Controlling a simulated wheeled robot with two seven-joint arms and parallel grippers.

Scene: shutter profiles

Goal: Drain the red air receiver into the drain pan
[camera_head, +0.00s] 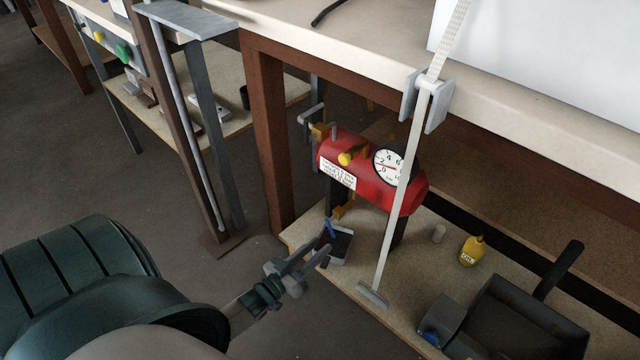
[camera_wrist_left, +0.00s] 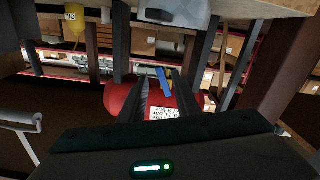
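The red air receiver (camera_head: 340,150) lies on the lower shelf under the bench. It carries a round dial gauge (camera_head: 388,166), a white label and yellow fittings. A blue lever (camera_head: 330,229) shows below it, just over the small grey drain pan (camera_head: 336,258). My left gripper (camera_head: 326,249) is open, its fingertips near the blue lever and the pan. In the left wrist view, the receiver (camera_wrist_left: 118,101) shows behind the two parted fingers (camera_wrist_left: 163,100), with the blue lever (camera_wrist_left: 162,78) between them; contact cannot be told. My right gripper is not in view.
A brown bench leg (camera_head: 268,150) stands left of the receiver. A yellow bottle (camera_head: 472,250) and a dark dustpan (camera_head: 520,320) are on the shelf at right. The floor at left is open.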

